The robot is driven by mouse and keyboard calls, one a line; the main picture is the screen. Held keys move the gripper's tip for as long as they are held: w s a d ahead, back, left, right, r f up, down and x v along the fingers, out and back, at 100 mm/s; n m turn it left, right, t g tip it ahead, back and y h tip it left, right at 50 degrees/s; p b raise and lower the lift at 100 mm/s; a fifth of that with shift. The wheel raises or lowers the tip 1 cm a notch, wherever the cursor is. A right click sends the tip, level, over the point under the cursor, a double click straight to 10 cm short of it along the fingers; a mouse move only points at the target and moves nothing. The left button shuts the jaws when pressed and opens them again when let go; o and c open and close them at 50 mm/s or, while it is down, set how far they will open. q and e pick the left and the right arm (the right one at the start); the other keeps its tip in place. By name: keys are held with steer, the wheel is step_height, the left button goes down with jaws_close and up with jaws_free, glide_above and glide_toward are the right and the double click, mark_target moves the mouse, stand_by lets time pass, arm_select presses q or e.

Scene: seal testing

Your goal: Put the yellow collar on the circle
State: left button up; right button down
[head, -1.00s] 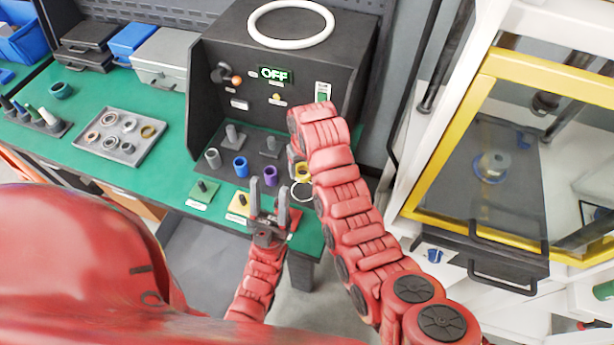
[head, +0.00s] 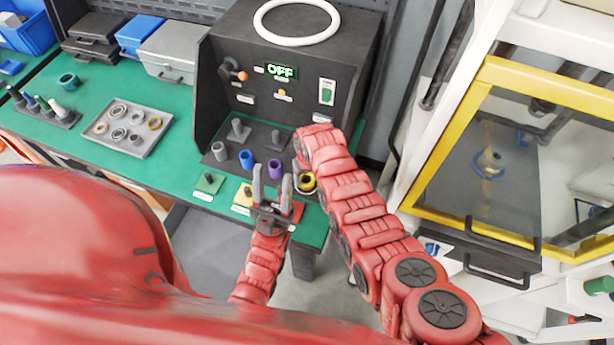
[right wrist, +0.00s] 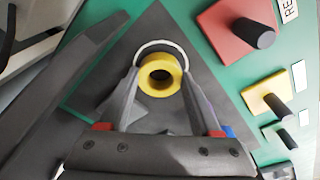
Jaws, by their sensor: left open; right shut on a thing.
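My right gripper (right wrist: 160,76) is shut on the yellow collar (right wrist: 149,84), with one finger on each side of it. In the right wrist view the collar overlaps the white circle (right wrist: 150,43) on the dark mat; the circle's far arc shows past the collar. The collar also shows in the head view (head: 307,187), partly hidden by my right arm and over the circle's place. I cannot tell whether it touches the mat. My left gripper (head: 272,192) is open and empty, fingers up, near the table's front edge.
Grey (head: 219,152), blue (head: 246,160) and purple (head: 275,169) collars stand in a row on the dark mat. Green (head: 207,186), yellow (head: 243,197) and red (right wrist: 235,32) pads with pegs lie along the front. The black test box (head: 300,60) reads OFF.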

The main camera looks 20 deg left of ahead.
steer(key=shift+f, duration=0.1)
steer(key=shift+c, duration=0.5)
jaws_free()
step_height(320, 180, up, 12)
steer(key=s+d+b, duration=0.1)
steer(key=b, duration=0.1)
steer(key=shift+s, duration=0.1)
stand_by(0.3)
